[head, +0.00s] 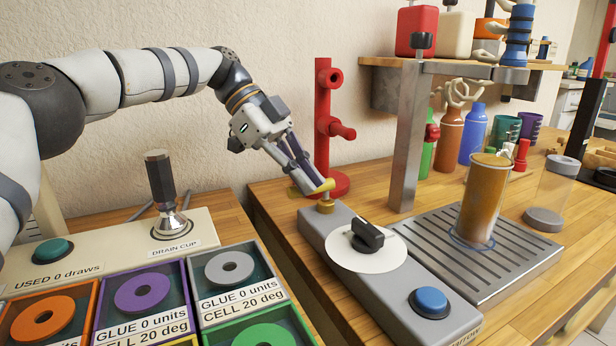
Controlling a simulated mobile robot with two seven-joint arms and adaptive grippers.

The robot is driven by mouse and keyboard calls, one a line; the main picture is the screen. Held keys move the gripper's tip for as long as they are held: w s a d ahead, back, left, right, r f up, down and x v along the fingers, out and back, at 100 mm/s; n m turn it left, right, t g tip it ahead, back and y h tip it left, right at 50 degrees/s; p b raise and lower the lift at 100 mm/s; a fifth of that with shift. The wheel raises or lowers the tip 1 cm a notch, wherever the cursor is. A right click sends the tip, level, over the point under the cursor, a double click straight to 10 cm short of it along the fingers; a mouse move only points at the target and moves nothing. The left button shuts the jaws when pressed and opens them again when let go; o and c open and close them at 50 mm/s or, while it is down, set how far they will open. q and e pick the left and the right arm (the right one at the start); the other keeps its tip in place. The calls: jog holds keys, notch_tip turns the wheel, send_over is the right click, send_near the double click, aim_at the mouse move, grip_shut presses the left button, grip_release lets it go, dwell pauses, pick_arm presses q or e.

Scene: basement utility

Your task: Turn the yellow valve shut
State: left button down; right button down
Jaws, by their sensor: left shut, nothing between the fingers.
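The yellow valve (318,187) is a small flat yellow handle on a brass stem, at the far end of a grey box (350,235) on the wooden bench. My left gripper (326,186) reaches down from the upper left, and its fingers are shut with nothing between them. The fingertips are at the yellow handle and cover part of it; I cannot tell whether they touch it. My right gripper is not in view.
The grey box also carries a black knob on a white dial (366,248) and a blue button (430,300). A red stand (328,130) rises close behind the valve. An amber cylinder (484,200) stands on a slatted metal tray (440,235). Trays with coloured rings fill the lower left.

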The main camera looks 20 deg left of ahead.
pick_arm(q)
jog(key=shift+a+f, duration=0.15)
jog(key=shift+a, duration=0.05)
jog(key=v, duration=0.7)
jog(key=shift+r, duration=0.3)
